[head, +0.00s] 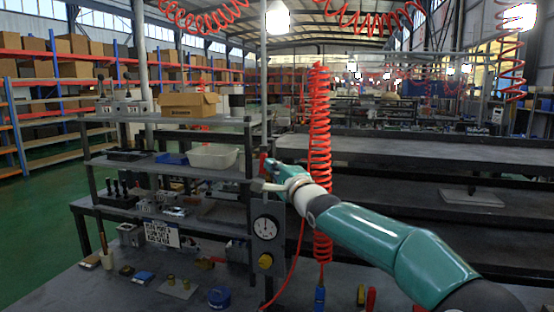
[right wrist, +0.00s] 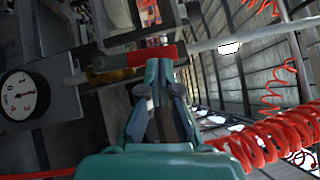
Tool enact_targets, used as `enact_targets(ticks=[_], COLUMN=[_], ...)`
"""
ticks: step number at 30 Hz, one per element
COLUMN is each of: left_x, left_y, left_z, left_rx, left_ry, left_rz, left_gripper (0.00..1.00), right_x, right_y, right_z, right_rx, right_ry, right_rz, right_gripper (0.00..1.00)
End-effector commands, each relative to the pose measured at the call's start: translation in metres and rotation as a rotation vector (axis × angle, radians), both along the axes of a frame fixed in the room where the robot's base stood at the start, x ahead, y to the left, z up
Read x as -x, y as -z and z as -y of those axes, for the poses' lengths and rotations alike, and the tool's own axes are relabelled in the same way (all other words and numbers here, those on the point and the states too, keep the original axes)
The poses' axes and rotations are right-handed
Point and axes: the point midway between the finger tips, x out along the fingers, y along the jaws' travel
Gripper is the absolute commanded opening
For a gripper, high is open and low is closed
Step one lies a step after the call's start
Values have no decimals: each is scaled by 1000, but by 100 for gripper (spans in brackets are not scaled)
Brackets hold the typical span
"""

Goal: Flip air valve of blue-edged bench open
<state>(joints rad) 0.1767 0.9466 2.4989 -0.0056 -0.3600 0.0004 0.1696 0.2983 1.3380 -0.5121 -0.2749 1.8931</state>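The air valve's red handle (head: 263,163) stands near upright at the top of a grey valve and gauge post beside the shelf. In the right wrist view the red handle (right wrist: 150,57) lies across the picture, just at the fingertips. A round white gauge (head: 265,227) sits below it and also shows in the right wrist view (right wrist: 18,95). My right gripper (head: 272,172) is at the handle, its fingers drawn together; in the right wrist view its tips (right wrist: 159,68) overlap the handle. Whether they touch it is unclear. My left gripper is out of view. I cannot make out blue edging on the bench.
A red coiled hose (head: 319,150) hangs close to my right wrist. The shelf at left holds a cardboard box (head: 189,104) and a white bin (head: 212,156). A yellow knob (head: 265,261) sits below the gauge. Small parts lie on the bench top (head: 110,292).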

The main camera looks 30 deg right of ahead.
Motion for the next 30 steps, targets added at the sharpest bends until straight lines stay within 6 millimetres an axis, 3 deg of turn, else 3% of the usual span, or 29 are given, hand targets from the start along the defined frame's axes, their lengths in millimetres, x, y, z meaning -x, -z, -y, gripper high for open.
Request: enact_targets(ticks=[22, 30], left_x=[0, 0], left_y=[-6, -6], left_z=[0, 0], left_rx=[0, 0], left_ry=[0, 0], left_rz=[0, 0], left_gripper=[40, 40], right_x=[-3, 16], right_y=[-3, -1], right_z=[-4, -5], right_rx=[0, 0], right_ry=[-3, -2], right_rz=[3, 4], right_gripper=[0, 0])
